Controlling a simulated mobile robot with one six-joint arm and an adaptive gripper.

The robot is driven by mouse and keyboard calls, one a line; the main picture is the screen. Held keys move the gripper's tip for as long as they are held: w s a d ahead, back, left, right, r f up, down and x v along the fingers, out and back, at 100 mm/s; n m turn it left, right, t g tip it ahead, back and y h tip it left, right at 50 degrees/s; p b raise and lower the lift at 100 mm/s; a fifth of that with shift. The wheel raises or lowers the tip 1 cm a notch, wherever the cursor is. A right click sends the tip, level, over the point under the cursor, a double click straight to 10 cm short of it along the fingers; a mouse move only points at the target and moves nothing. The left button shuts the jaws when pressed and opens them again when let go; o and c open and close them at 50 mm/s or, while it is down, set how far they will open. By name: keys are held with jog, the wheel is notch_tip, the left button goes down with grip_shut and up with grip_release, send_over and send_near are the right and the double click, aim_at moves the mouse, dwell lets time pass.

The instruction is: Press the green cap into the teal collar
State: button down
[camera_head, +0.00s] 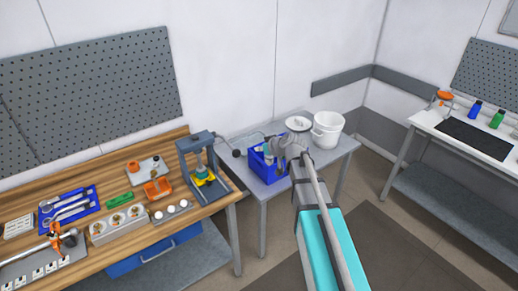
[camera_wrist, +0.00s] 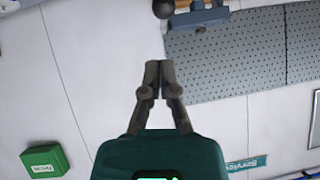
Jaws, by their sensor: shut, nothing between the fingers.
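In the head view a press (camera_head: 197,150) stands at the right end of the wooden bench. A yellow piece (camera_head: 204,180) with a small green-teal part (camera_head: 201,171) sits under its ram. I cannot tell whether that part is the cap, the collar or both. My gripper (camera_wrist: 158,70) is shut and empty in the wrist view, with its fingers together in front of the wall. In the head view my arm reaches over the grey side table, right of the press, and largely hides the gripper. No cap or collar shows in the wrist view.
A blue bin (camera_head: 262,166) and a white bucket (camera_head: 327,130) are on the side table (camera_head: 331,157), close to my arm. The bench holds a wrench tray, a green block (camera_head: 118,196) and an orange holder (camera_head: 158,188). A white table (camera_head: 480,140) stands at right.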

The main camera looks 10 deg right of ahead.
jog(key=c, duration=1)
grip_release()
jog(key=shift+f, duration=0.1)
jog(key=shift+o, duration=1.2)
jog(key=shift+a+f, duration=0.1)
jog(key=shift+f, duration=0.15)
jog(key=o, duration=0.7)
jog(key=f+n+h+b, duration=0.1)
jog(key=f, duration=0.1)
jog(key=a+f+n+g+h+b, duration=0.1)
jog(key=f+n+b, duration=0.1)
jog(key=f, duration=0.1)
jog(key=shift+s+a+n, duration=0.1)
jog(key=shift+a+n, duration=0.1)
jog(key=shift+n, duration=0.1)
jog(key=shift+o, duration=0.2)
jog(key=n+t+h+b, duration=0.8)
jog(key=n+h+b, duration=0.4)
jog(key=n+b, duration=0.9)
send_near(236, 151)
jog(key=f+n+p, duration=0.1)
jog(key=s+a+f+n+p, duration=0.1)
jog(key=n+p, duration=0.1)
jog(key=shift+a+f, duration=0.25)
jog(key=shift+w, duration=0.15)
jog(key=x, duration=1.3)
jog(key=shift+w+d+r, duration=0.15)
jog(key=shift+w+r, duration=0.05)
jog(key=shift+w, duration=0.05)
